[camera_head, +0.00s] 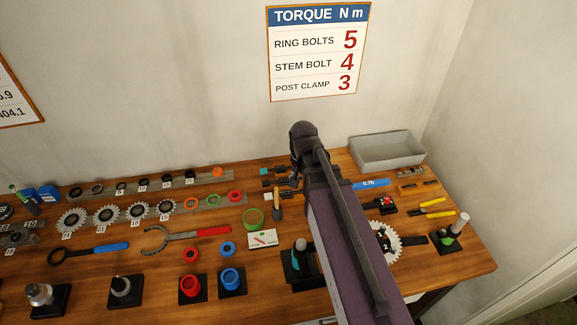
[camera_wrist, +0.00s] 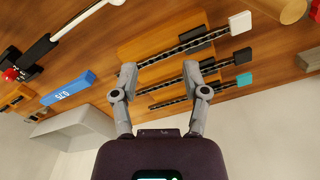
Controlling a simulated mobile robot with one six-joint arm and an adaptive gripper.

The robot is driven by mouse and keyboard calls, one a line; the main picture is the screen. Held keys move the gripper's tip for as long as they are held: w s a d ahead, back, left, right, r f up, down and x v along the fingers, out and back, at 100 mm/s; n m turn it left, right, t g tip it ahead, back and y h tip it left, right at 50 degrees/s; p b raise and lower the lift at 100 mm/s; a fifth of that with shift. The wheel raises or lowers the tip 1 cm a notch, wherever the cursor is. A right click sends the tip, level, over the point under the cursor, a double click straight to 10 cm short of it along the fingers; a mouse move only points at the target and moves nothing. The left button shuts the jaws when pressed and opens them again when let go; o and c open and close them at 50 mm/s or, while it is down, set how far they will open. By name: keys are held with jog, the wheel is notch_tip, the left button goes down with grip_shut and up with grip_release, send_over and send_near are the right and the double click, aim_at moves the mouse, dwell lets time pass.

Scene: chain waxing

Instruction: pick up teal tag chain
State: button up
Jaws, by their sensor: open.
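The teal tag (camera_wrist: 244,79) lies at the right end of a dark chain (camera_wrist: 184,97), lowest of three tagged chains in the wrist view. In the head view the teal tag (camera_head: 264,170) is the farthest back of the three, left of my wrist. My gripper (camera_wrist: 160,74) is open and empty in the wrist view. Its fingertips appear over the black-tag chain, and the right finger overlaps part of the teal-tag chain. I cannot tell the height of the fingers above the chains. My arm hides part of the chains in the head view.
A black tag (camera_wrist: 242,56) and a white tag (camera_wrist: 240,22) mark the neighbouring chains, close beside the teal one. A grey bin (camera_head: 386,151) stands at the back right near the wall.

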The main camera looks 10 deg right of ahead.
jog(key=w+r+m+p, duration=0.2)
jog(key=w+m, duration=0.4)
jog(key=w, duration=0.2)
jog(key=w+r+m+p, duration=0.2)
jog(key=w+r+m, duration=0.1)
jog(key=w+m, duration=0.4)
jog(key=shift+w+a+p, duration=0.15)
jog(key=shift+w+p, duration=0.2)
jog(key=shift+w, duration=0.4)
notch_tip(320, 180, down, 8)
jog(key=b, duration=0.8)
jog(key=shift+f+b, duration=0.25)
jog(key=shift+b, duration=0.1)
jog(key=shift+f, duration=0.1)
jog(key=shift+s+f+b, duration=0.15)
jog(key=shift+f+b, duration=2.35)
jog(key=shift+b, duration=0.1)
grip_shut()
